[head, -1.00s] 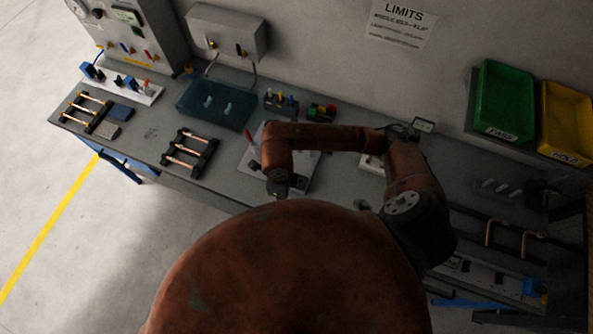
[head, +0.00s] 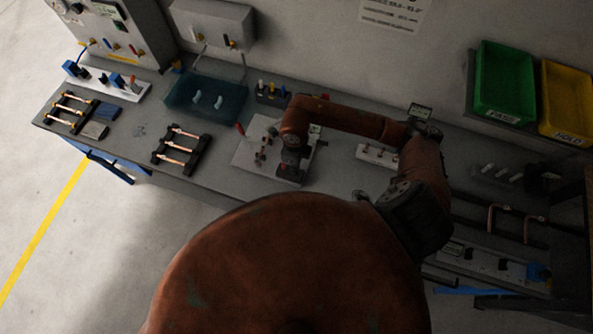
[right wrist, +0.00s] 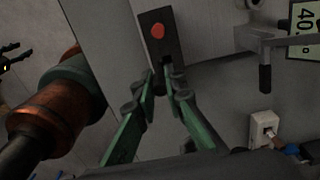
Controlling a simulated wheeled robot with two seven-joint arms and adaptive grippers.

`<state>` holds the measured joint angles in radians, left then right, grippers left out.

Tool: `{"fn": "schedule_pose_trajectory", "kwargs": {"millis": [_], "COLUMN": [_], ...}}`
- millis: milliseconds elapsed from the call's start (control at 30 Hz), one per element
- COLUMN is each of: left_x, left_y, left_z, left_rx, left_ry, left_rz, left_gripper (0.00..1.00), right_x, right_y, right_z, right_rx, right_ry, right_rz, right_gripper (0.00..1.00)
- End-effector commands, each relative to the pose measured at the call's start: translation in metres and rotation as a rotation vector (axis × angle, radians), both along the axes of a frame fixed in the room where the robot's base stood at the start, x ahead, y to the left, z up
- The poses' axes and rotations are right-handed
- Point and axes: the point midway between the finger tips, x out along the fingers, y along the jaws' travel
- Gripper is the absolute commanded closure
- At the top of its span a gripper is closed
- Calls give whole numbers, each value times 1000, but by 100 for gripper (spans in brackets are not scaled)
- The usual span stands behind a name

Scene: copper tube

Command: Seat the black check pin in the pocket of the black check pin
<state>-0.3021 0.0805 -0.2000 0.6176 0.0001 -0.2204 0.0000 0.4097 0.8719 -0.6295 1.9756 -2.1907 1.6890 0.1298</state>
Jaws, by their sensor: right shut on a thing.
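My right gripper (head: 291,175) is low over the white board (head: 246,160) in the head view, at its right end. In the right wrist view its green-sided fingers (right wrist: 162,82) converge on a small dark piece, seemingly the black check pin (right wrist: 160,84), mostly hidden between the tips. Just beyond the tips is a dark block with a red round spot (right wrist: 158,32). I cannot tell whether the held piece touches this block, or which opening is the pin's pocket. My left gripper is not in view.
A dark holder with coloured pins (head: 272,93) and a teal tray (head: 205,100) stand behind the board. A rack of copper tubes (head: 180,149) lies left. A clamp-like lever (right wrist: 265,75) is right of the fingers in the wrist view. Bench surface between rack and board is clear.

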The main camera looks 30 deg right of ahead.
Motion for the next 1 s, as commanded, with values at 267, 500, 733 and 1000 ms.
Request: {"fn": "schedule_pose_trajectory", "kwargs": {"millis": [267,500,733,1000], "left_x": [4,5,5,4], "left_y": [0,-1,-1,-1], "left_z": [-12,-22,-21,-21], "left_rx": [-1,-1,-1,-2], "left_ry": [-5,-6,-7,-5], "left_rz": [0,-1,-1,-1], "left_gripper": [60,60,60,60], "right_x": [6,5,5,6], "right_y": [-12,-10,-11,-10], "right_z": [-20,-46,-44,-44], "right_rx": [-1,0,-2,-1], "right_ry": [3,4,2,1], "right_rz": [-1,1,1,1], "right_gripper": [100,100,85,72]}}
